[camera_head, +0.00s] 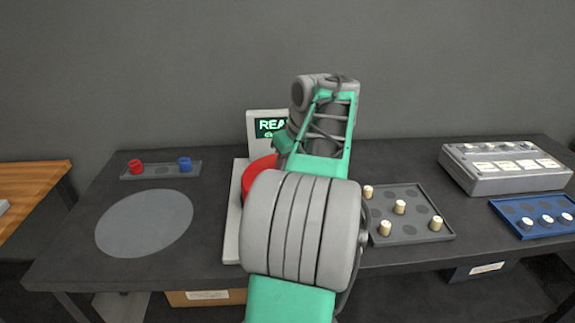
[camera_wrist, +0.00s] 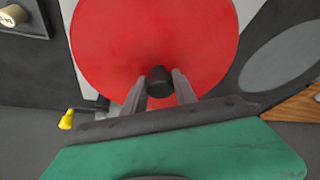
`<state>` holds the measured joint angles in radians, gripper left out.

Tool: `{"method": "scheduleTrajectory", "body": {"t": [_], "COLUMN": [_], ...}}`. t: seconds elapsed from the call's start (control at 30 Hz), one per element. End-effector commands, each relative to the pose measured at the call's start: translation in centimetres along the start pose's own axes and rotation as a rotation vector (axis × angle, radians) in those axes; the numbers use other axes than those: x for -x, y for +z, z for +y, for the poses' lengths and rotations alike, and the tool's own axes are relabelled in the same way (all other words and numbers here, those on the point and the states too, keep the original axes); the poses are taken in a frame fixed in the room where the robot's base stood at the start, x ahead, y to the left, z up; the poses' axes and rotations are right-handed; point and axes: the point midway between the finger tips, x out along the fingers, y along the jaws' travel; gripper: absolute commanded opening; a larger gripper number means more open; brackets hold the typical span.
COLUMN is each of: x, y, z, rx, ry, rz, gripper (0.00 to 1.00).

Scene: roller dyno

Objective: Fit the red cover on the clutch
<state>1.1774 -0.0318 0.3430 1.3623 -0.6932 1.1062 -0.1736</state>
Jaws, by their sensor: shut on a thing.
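The red cover (camera_wrist: 155,35) is a large round disc with a black knob (camera_wrist: 159,80) on it, seen in the wrist view. My gripper (camera_wrist: 160,86) is shut on the knob, one finger on each side. In the head view part of the red cover (camera_head: 258,176) shows left of my arm, over the pale dyno stand (camera_head: 232,225). The clutch is hidden behind the cover and my arm. I cannot tell whether the cover touches it or hangs above it.
A screen (camera_head: 266,127) with partly hidden green text stands behind. A grey round mat (camera_head: 145,223) lies bare at left. A small tray (camera_head: 150,175) holds a red and a blue piece. A peg tray (camera_head: 415,234), grey box (camera_head: 490,181) and blue tray (camera_head: 520,230) fill the right.

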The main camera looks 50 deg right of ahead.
Motion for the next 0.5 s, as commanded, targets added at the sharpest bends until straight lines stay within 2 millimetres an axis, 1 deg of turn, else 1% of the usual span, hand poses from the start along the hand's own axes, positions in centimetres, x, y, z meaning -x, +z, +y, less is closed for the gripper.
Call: {"method": "scheduleTrajectory", "body": {"t": [0.37, 0.4, 0.5], "x": [-0.85, -0.74, -0.74], "y": [0.32, 0.28, 0.28], "z": [0.02, 0.02, 0.02], "rx": [0.0, 0.0, 0.0], "ry": [0.002, 0.002, 0.002], "rz": [0.002, 0.002, 0.002], "gripper": [0.0, 0.36, 0.44]}}
